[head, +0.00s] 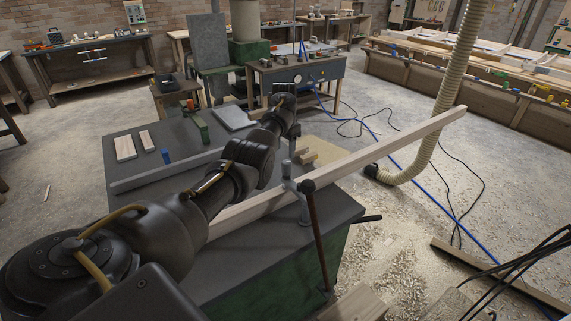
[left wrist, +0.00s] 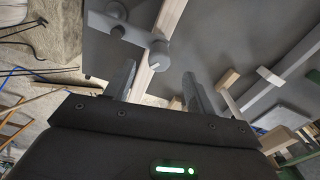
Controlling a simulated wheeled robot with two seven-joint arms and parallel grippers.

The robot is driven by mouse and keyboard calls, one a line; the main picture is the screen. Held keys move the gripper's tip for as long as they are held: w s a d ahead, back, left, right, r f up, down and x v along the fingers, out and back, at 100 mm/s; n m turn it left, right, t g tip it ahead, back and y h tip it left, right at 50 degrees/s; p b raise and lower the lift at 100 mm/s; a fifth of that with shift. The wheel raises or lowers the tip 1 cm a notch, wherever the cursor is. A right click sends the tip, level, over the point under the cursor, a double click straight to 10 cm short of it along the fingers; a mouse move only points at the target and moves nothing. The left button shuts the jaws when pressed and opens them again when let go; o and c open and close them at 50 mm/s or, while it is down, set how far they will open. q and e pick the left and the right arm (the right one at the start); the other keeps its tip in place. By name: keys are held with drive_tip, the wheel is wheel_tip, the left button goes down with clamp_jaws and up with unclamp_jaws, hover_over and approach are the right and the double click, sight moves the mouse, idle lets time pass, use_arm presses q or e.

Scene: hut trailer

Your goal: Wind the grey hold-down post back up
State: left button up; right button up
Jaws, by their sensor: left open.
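The grey hold-down post (head: 290,170) stands at the bench's right part, beside a long pale wooden beam (head: 390,148). Its lower end reaches a grey bracket with a dark round knob (head: 307,186). In the left wrist view the grey hold-down (left wrist: 125,30) crosses the beam (left wrist: 168,18), with a round end (left wrist: 160,55) ahead of the fingers. My left gripper (head: 290,135) is over the bench near the post's top. In the left wrist view its two fingers (left wrist: 158,90) are apart, with nothing clearly gripped between them. My right gripper is not in view.
The dark bench top (head: 150,200) carries wood pieces (head: 125,147), a blue block (head: 165,156) and a long grey fence (head: 165,172). A brown rod (head: 318,240) slants down the bench's front side. A ribbed hose (head: 450,110) hangs at right. The beam overhangs the bench.

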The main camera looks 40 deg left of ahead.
sight(287, 162)
use_arm(q)
drive_tip(key=f, duration=0.2)
drive_tip(key=w+f, duration=0.1)
drive_tip(key=f, duration=0.1)
drive_tip(key=shift+w+d+f, duration=0.1)
drive_tip(key=shift+w+f, duration=0.1)
drive_tip(key=shift+f, duration=0.15)
wheel_tip(287, 162, down, 4)
drive_tip(key=shift+r, duration=0.2)
drive_tip(key=shift+s+f, duration=0.15)
drive_tip(key=shift+f, duration=0.25)
drive_tip(key=c, duration=0.7)
drive_tip(key=shift+c, duration=1.3)
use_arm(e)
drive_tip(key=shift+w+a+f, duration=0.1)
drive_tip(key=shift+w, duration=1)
use_arm(q)
drive_tip(key=shift+n, duration=0.3)
